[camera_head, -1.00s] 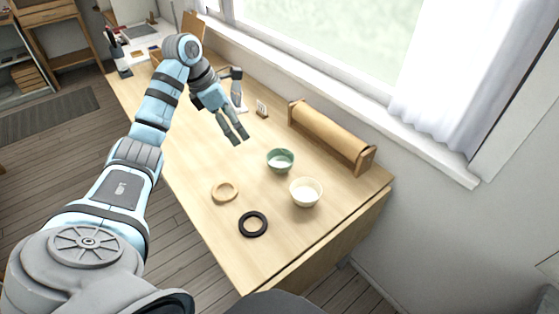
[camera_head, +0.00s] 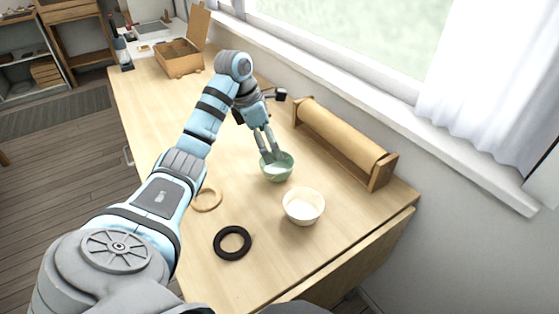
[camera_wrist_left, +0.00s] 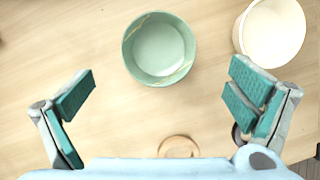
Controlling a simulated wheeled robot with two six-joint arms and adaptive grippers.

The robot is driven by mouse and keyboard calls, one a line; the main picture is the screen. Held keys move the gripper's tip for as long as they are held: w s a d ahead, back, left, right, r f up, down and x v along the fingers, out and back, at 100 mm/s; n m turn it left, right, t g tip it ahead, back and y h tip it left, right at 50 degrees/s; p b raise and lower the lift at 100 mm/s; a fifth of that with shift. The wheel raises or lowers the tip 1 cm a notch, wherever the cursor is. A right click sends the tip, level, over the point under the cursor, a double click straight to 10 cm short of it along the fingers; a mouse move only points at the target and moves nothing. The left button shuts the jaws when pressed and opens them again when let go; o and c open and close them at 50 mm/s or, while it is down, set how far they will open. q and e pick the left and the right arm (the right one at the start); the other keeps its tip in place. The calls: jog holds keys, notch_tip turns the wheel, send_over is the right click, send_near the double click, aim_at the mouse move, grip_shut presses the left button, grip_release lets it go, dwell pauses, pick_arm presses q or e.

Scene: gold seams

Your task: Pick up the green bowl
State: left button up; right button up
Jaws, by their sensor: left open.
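The green bowl (camera_head: 279,174) stands upright on the wooden table, left of and behind the cream bowl (camera_head: 304,206). In the left wrist view the green bowl (camera_wrist_left: 160,50) shows from above, empty, with a gold seam on its wall. My left gripper (camera_head: 268,158) is at the bowl's far left side in the head view, its fingertips overlapping the rim in the picture. In the left wrist view my left gripper (camera_wrist_left: 160,92) is open, with the bowl beyond the gap between its fingers. I cannot tell whether it touches the bowl. My right gripper is not in view.
A black ring (camera_head: 232,243) and a wooden ring (camera_head: 207,200) lie on the table (camera_head: 262,262). A paper roll on a wooden holder (camera_head: 345,140) stands along the window side. An open wooden box (camera_head: 180,60) stands at the far end.

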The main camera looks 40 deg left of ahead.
aim_at(281, 170)
pick_arm(q)
jog(key=b+x, duration=0.1)
jog(key=x, duration=0.7)
jog(key=shift+w+a+f, duration=0.1)
jog(key=shift+w+f, duration=0.05)
jog(key=shift+f, duration=0.2)
jog(key=shift+r, duration=0.1)
jog(key=c, duration=1.4)
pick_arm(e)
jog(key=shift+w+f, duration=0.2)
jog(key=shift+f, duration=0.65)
pick_arm(q)
jog(key=shift+r, duration=0.1)
